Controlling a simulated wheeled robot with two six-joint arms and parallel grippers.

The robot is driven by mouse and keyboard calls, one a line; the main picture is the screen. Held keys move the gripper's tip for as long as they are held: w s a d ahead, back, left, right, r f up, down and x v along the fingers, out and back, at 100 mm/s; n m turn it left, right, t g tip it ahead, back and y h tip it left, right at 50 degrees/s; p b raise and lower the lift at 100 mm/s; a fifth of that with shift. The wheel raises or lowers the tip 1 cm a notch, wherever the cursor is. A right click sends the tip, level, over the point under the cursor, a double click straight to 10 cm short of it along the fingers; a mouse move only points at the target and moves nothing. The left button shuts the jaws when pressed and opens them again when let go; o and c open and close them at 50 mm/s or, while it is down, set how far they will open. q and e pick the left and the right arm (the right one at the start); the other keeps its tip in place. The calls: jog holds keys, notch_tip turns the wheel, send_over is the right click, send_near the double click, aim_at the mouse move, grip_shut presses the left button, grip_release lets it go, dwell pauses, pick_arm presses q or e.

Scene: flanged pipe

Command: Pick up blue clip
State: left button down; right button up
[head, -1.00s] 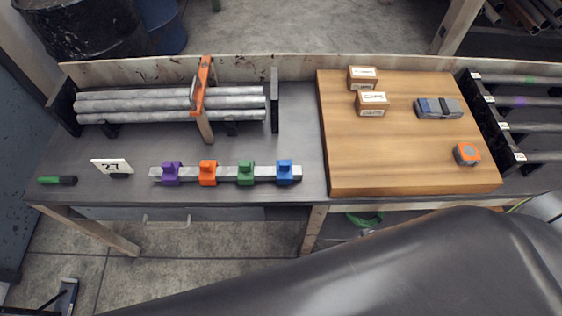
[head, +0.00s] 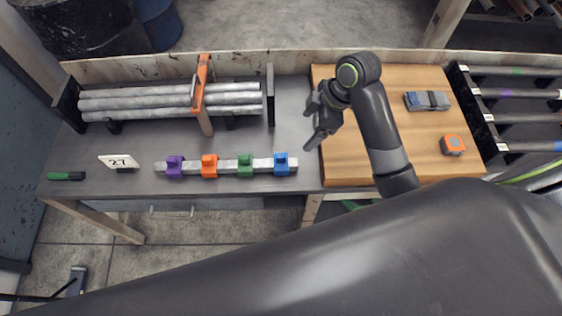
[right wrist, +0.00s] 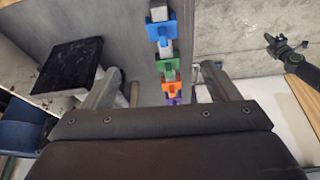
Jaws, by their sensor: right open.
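The blue clip (head: 281,164) sits at the right end of a grey bar, in a row with a green clip (head: 245,166), an orange clip (head: 209,166) and a purple clip (head: 175,167). In the right wrist view the blue clip (right wrist: 161,30) is at the top centre, beyond the fingertips. My right gripper (head: 311,124) is open and empty, above and to the right of the blue clip, near the wooden board's left edge. Its two fingers also show in the right wrist view (right wrist: 160,72). My left gripper (right wrist: 278,45) shows small at the right there; its jaws are unclear.
A rack of pipes (head: 165,101) with an orange-handled clamp (head: 201,85) stands behind the clips. The wooden board (head: 340,172) carries an orange tape measure (head: 453,144) and a grey-blue device (head: 427,101). A card marked 27 (head: 118,162) and a green marker (head: 66,176) are left.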

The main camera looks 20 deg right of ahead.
jog(key=n+b, duration=0.1)
jog(key=b, duration=0.6)
send_over(282, 156)
jog(key=d, duration=0.3)
jog(key=f, duration=0.8)
jog(key=shift+a+f, duration=0.25)
jog(key=shift+w+a+f, duration=0.1)
jog(key=shift+a+f, duration=0.15)
jog(key=shift+f, duration=0.1)
jog(key=shift+a+f, duration=0.2)
jog(key=shift+f, duration=0.3)
jog(key=x, duration=0.4)
jog(key=shift+s+a+f+p, duration=0.1)
jog(key=shift+s+f+p, duration=0.05)
jog(key=shift+s+p, duration=0.25)
jog(key=shift+w+a+f, duration=0.1)
jog(key=shift+a+f, duration=0.05)
jog(key=shift+f, duration=0.35)
jog(key=c, duration=1.1)
